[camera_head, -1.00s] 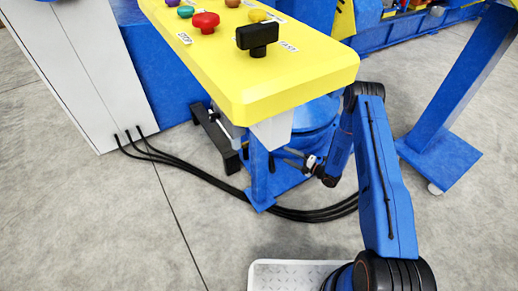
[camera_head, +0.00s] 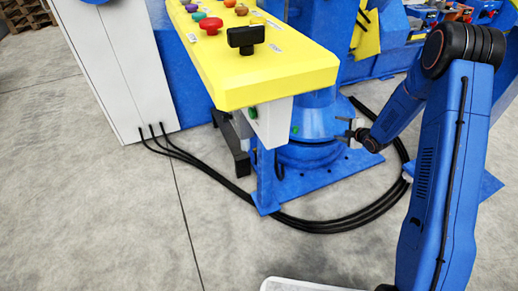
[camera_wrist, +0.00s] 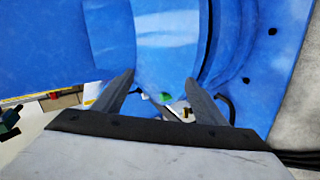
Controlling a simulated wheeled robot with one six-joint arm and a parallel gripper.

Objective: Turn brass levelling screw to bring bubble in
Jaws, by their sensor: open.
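My gripper (camera_head: 338,128) is open and empty, with its fingers pointing at the round blue base of the positioner (camera_head: 318,122). In the wrist view the two fingers (camera_wrist: 160,78) stand apart in front of the blue curved housing (camera_wrist: 165,30). A small green spot (camera_wrist: 165,96) and a small pale part with a dark or brassy bit (camera_wrist: 182,111) show between the fingers, low down. A small green mark (camera_head: 295,130) also shows on the blue base in the head view. I cannot clearly make out the brass levelling screw or the bubble.
A yellow control panel (camera_head: 262,80) with coloured buttons and a black knob overhangs the area left of my gripper. Black cables (camera_head: 330,222) curve over the floor around the blue base plate. A grey cabinet (camera_head: 112,65) stands at the left.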

